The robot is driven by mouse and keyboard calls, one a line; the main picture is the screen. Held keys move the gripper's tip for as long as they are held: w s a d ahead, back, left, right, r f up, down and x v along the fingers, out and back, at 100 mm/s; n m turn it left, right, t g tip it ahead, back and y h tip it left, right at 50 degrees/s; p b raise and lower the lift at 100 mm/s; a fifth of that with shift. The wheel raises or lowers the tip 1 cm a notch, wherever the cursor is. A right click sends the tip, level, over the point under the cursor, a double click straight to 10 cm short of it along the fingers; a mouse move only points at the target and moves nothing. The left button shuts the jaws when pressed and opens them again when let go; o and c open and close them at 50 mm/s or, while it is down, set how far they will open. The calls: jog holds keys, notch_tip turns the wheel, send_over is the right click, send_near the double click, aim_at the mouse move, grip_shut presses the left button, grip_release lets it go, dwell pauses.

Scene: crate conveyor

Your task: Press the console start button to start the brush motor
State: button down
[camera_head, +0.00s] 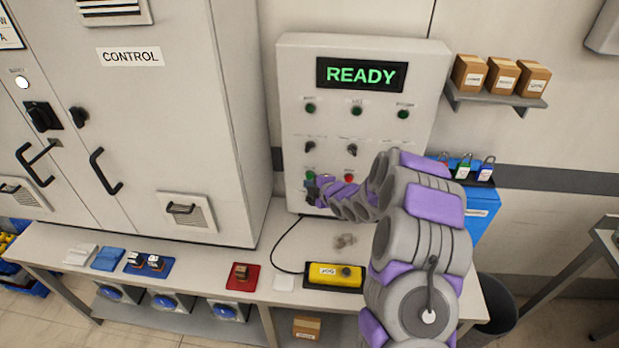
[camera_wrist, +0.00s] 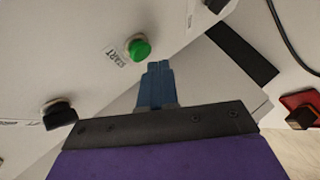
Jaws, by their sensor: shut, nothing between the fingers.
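The console (camera_head: 430,60) is a pale panel on the wall with a green "READY" display (camera_head: 361,75). The green start button (camera_head: 310,175) is at its lower left, just above my gripper (camera_head: 313,190). In the wrist view the green button (camera_wrist: 138,48) sits beside a "START" label (camera_wrist: 114,57). My gripper (camera_wrist: 156,66) is shut and empty, its blue fingertips just short of the button in the picture. Whether they touch it I cannot tell. A red button (camera_head: 349,178) is to the right of the green one, partly by my arm.
Black knobs (camera_head: 309,147) sit above the buttons; one black knob (camera_wrist: 60,115) is left of my gripper in the wrist view. Below is a bench (camera_head: 215,268) with a yellow pendant (camera_head: 335,275) and a red mat (camera_head: 242,276). A control cabinet (camera_head: 165,110) stands left.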

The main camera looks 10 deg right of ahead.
jog(key=shift+w+d+r, duration=0.1)
jog(key=shift+w, duration=0.2)
jog(key=shift+w+d+p, duration=0.15)
jog(key=shift+w+p, duration=0.25)
jog(key=shift+p, duration=0.15)
dwell(0.6)
jog(key=shift+s+b, duration=0.2)
jog(key=shift+b, duration=0.15)
jog(key=shift+s+a+b, duration=0.25)
jog(key=shift+s+b, duration=0.35)
jog(key=s+b, duration=0.1)
jog(key=s+a+b, duration=0.1)
jog(key=s+b, duration=0.2)
jog(key=shift+s+a, duration=0.3)
jog(key=shift+s, duration=0.1)
dwell(0.7)
